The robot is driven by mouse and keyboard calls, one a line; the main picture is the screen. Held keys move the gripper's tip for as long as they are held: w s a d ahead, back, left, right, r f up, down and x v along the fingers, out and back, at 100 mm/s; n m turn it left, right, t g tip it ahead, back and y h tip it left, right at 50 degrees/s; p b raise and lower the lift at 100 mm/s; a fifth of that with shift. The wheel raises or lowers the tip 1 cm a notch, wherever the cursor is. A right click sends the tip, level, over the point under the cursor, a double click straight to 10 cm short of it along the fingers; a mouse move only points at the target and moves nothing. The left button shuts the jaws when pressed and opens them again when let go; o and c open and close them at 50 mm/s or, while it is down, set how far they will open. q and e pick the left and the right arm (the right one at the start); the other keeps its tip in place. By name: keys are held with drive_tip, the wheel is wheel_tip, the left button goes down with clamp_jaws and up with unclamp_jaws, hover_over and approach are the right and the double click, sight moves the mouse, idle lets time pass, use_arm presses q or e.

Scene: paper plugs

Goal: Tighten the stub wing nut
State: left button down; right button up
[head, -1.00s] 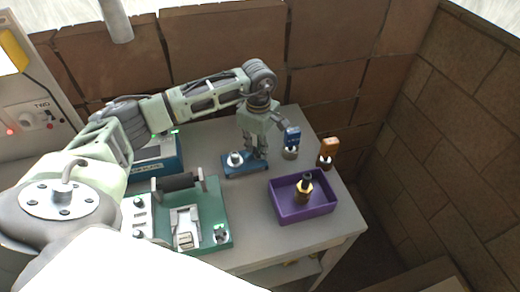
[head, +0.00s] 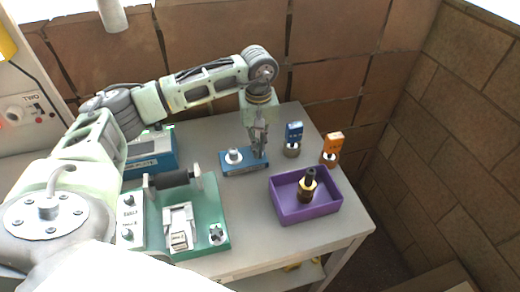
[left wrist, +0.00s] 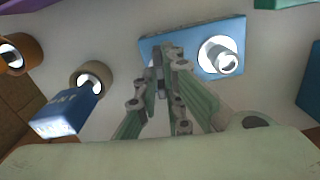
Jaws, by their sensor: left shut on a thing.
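A small blue base block (head: 234,170) lies on the grey table, with a pale round stub (head: 234,156) standing on its left part. My left gripper (head: 258,154) points down at the right end of this block, and its fingers are shut. In the left wrist view the fingertips (left wrist: 161,82) meet over the blue block (left wrist: 150,46), beside the white-ringed stub (left wrist: 222,58) and apart from it. The wing nut itself cannot be made out; the fingers hide what is between them. My right gripper is out of view.
A blue-tagged plug (head: 293,138) and an orange-tagged plug (head: 331,150) stand right of the gripper. A purple tray (head: 290,213) holds a black-and-brass part (head: 308,184). A green fixture (head: 207,245) with a black roller stands front left. A brick wall closes the back.

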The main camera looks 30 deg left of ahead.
use_arm(q)
drive_tip(key=m+b, duration=0.3)
drive_tip(key=m, duration=0.3)
drive_tip(key=shift+f+m, duration=0.1)
drive_tip(key=shift+m, duration=0.2)
drive_tip(key=m+b, duration=0.1)
drive_tip(key=m, duration=0.3)
drive_tip(key=shift+w, duration=0.1)
drive_tip(key=shift+m+b, duration=0.4)
drive_tip(key=shift+m, duration=0.4)
drive_tip(key=c, duration=2)
unclamp_jaws()
